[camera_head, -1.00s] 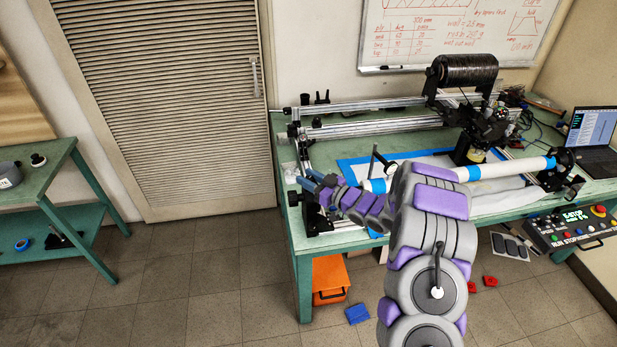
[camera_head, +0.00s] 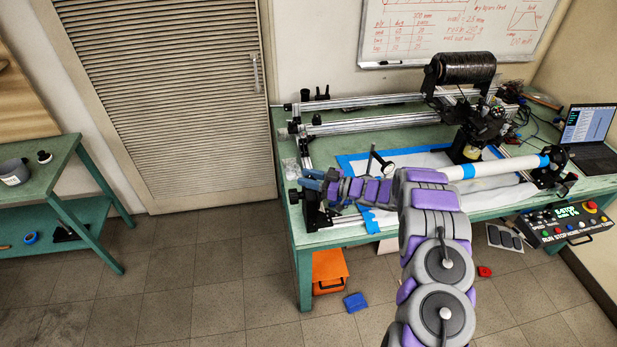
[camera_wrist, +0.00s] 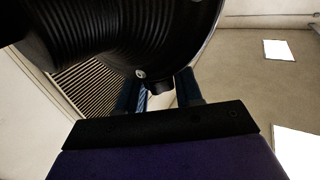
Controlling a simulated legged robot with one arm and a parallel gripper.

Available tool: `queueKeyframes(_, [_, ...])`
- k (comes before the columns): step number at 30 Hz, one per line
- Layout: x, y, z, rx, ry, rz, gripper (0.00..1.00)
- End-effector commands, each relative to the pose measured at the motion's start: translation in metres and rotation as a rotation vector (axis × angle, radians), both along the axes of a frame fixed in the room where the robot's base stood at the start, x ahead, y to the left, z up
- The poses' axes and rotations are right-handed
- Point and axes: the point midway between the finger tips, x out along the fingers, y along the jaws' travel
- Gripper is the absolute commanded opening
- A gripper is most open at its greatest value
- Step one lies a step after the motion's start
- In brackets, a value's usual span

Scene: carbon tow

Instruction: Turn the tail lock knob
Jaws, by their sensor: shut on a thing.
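The tailstock (camera_head: 313,212) is a black bracket at the left end of the winder on the green bench. The knob sits just below a large black ribbed round part (camera_wrist: 120,35). In the head view the knob is hidden, and its turn angle cannot be told.
The white tube (camera_head: 495,170) with blue bands runs right from behind my arm. A dial gauge (camera_head: 380,160) stands close behind my forearm. The green bench (camera_head: 345,238) has an orange box (camera_head: 328,270) below. A control panel (camera_head: 570,224) is at right. Floor at left is clear.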

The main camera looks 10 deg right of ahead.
Motion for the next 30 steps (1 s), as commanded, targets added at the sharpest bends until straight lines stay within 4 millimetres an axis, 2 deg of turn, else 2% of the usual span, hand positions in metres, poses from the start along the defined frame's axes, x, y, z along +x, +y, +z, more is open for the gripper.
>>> queueKeyframes(5, [0.002, -0.002, 0.002, 0.000, -0.004, -0.007, 0.05])
queueKeyframes(6, [0.002, -0.002, 0.002, 0.000, -0.004, -0.007, 0.38])
queueKeyframes(12, [0.001, -0.002, 0.001, -0.001, -0.003, -0.005, 0.55])
queueKeyframes(22, [-0.003, -0.007, 0.001, -0.001, -0.003, -0.005, 0.55])
queueKeyframes(26, [-0.011, -0.024, 0.001, -0.002, -0.002, -0.008, 0.55])
queueKeyframes(30, [-0.025, -0.051, 0.001, -0.001, -0.003, -0.009, 0.55])
